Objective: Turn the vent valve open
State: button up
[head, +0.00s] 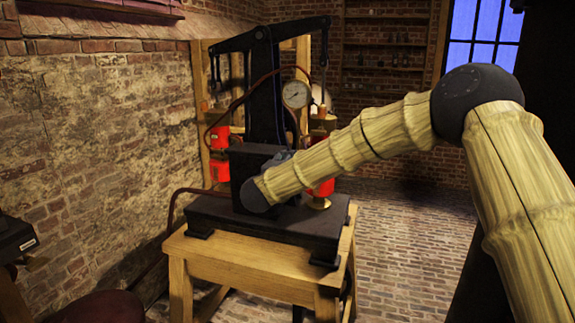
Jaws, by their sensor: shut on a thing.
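A black pump-like apparatus with a tall column (263,90) and a cross beam stands on a dark base plate (235,222). My arm reaches in from the right, and its wrist end is in front of the block at the column's foot. Only a small grey-blue part of my gripper (279,158) shows above the wrist, against the apparatus. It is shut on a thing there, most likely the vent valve. My arm and the block hide the fingertips and the valve, so the valve's angle cannot be told.
The apparatus stands on a wooden table (240,262). A round gauge (296,94) and red cylinders (219,138) are beside the column. A dark red hose (178,202) runs down at the left. Brick walls stand left and behind; open brick floor (410,240) lies right.

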dwell(0.3)
jog(key=o, duration=1)
jog(key=v, duration=1.2)
